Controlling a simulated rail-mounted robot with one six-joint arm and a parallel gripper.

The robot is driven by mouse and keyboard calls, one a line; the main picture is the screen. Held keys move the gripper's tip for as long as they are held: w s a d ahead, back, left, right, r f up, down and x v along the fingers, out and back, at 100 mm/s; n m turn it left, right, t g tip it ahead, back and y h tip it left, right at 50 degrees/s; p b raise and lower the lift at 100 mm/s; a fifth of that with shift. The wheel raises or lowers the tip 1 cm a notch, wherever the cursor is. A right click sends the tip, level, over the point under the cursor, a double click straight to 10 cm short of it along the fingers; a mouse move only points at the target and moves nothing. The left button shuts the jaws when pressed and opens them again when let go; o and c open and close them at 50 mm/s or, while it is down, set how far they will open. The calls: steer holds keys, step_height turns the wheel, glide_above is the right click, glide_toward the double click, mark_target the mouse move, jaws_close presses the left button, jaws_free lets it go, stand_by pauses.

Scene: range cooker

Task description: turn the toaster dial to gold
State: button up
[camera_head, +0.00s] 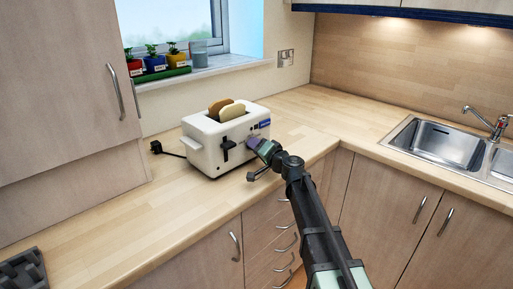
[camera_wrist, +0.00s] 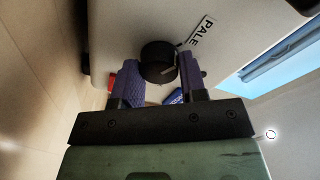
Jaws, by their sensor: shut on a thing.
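The white toaster (camera_head: 203,158) stands on the wooden worktop with two slices of bread (camera_head: 232,111) in its top and a black lever (camera_head: 227,150) on its front. My gripper (camera_head: 259,146) is at the right part of that front and hides the dial in the head view. In the wrist view the round black dial (camera_wrist: 157,57) sits between the purple fingers of my gripper (camera_wrist: 157,72), which is shut on it. A label reading PALE (camera_wrist: 200,33) is on the toaster face beside the dial. No gold label is readable, and the dial's pointer is unclear.
A sink (camera_head: 428,143) with a tap (camera_head: 490,123) is at the right. Potted plants (camera_head: 154,62) stand on the windowsill behind the toaster. A black plug (camera_head: 156,147) lies left of it. The worktop in front and to the right is clear.

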steer(key=shift+m, duration=0.3)
steer(key=m, duration=0.5)
steer(key=shift+g+p, duration=0.4)
steer(key=m, duration=0.5)
steer(key=shift+m, duration=0.4)
steer(key=shift+g, duration=0.3)
steer(key=o, duration=0.9)
steer(key=p+v, duration=0.1)
steer(key=v, duration=0.9)
steer(key=shift+s+d, duration=0.25)
steer(key=shift+d, duration=0.1)
